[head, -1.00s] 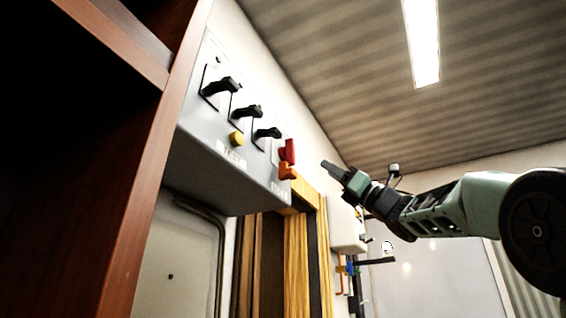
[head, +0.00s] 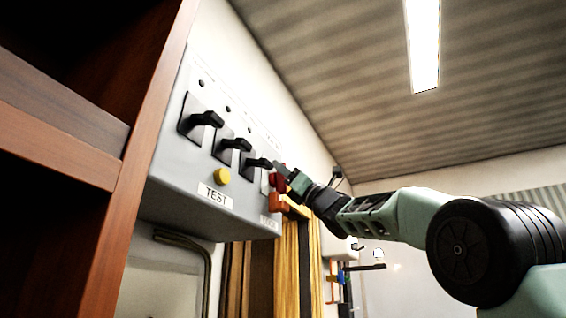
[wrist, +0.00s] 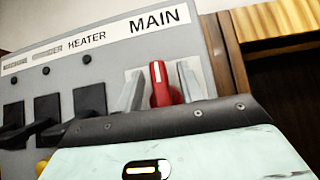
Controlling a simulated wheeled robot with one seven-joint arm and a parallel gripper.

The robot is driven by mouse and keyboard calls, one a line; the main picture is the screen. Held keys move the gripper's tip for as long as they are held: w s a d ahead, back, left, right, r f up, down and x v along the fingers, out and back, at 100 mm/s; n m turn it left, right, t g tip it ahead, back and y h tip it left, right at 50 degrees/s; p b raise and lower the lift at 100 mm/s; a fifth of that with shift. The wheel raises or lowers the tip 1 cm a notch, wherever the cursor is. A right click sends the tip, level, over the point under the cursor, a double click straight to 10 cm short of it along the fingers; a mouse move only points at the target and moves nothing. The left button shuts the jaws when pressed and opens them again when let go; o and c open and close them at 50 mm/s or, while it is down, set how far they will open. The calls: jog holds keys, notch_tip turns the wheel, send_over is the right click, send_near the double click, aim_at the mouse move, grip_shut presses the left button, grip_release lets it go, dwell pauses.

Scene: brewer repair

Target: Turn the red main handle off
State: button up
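The red main handle (wrist: 157,74) is on the grey control panel (wrist: 110,62), below the printed word MAIN. It points roughly upright in the wrist view and has a white stripe. In the head view the red handle (head: 274,181) is partly hidden by my gripper (head: 284,172). In the wrist view my gripper (wrist: 160,80) is open, with one grey finger on each side of the handle. Narrow gaps seem to show between the fingers and the handle. The handle's lower part is hidden behind my gripper's body.
Several black switches, one of them the left switch (head: 203,119), line the panel left of the handle. A yellow button (head: 222,175) sits above the TEST label. An orange part (head: 278,202) is just below the handle. A wooden cabinet (head: 150,120) stands at the left.

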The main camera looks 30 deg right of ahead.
jog(key=shift+w+a+r, duration=0.1)
jog(key=shift+w+r, duration=0.1)
grip_shut()
